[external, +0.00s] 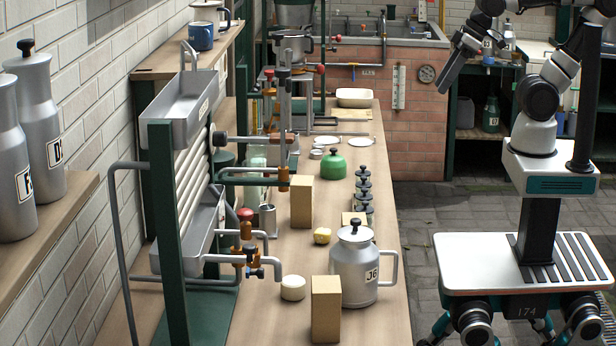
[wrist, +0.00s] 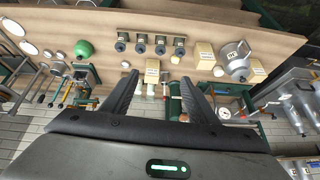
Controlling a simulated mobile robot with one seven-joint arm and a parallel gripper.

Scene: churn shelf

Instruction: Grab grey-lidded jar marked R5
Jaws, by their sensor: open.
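Several small jars with dark grey lids stand in a row on the wooden bench, right of its middle in the external view (external: 363,186). The row also shows at the top of the wrist view (wrist: 160,46). Their markings are too small to read, so I cannot tell which is R5. My gripper (external: 446,82) is raised to the right of the bench, well apart from the jars. In the wrist view its two dark fingers (wrist: 160,98) are spread and empty, with the row of jars beyond them.
A big metal can marked J6 (external: 354,268) and a wooden block (external: 325,308) stand at the bench's near end. A green pot (external: 333,166) sits behind the jars. A metal rack with pipes (external: 180,215) lines the left side. Open floor lies between bench and base.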

